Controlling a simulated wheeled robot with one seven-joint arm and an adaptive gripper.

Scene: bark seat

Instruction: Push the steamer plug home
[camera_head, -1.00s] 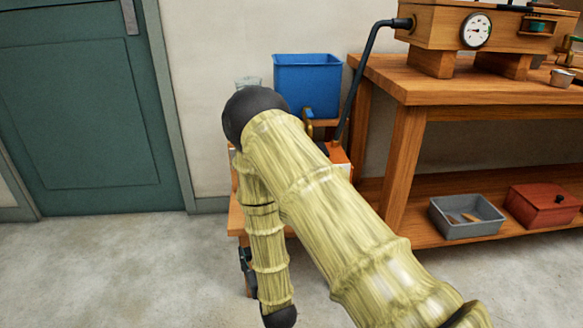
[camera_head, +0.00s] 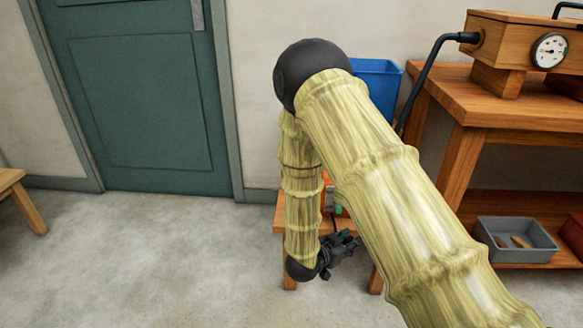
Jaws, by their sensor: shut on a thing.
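My gripper (camera_head: 345,244) is low in front of a small wooden stand (camera_head: 287,226), beyond my bent arm. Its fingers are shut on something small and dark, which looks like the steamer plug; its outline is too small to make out. A thin dark cord shows just above the fingers. An orange unit (camera_head: 327,200), probably the steamer, sits on the stand, mostly hidden behind my arm. A small green part (camera_head: 338,210) shows at it. No socket can be made out.
A blue tank (camera_head: 378,88) stands behind my arm. A black hose (camera_head: 424,80) runs down from a wooden box with a gauge (camera_head: 550,51) on the workbench (camera_head: 480,105). A grey tray (camera_head: 517,240) is on the lower shelf. Floor at left is open, before a green door (camera_head: 130,90).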

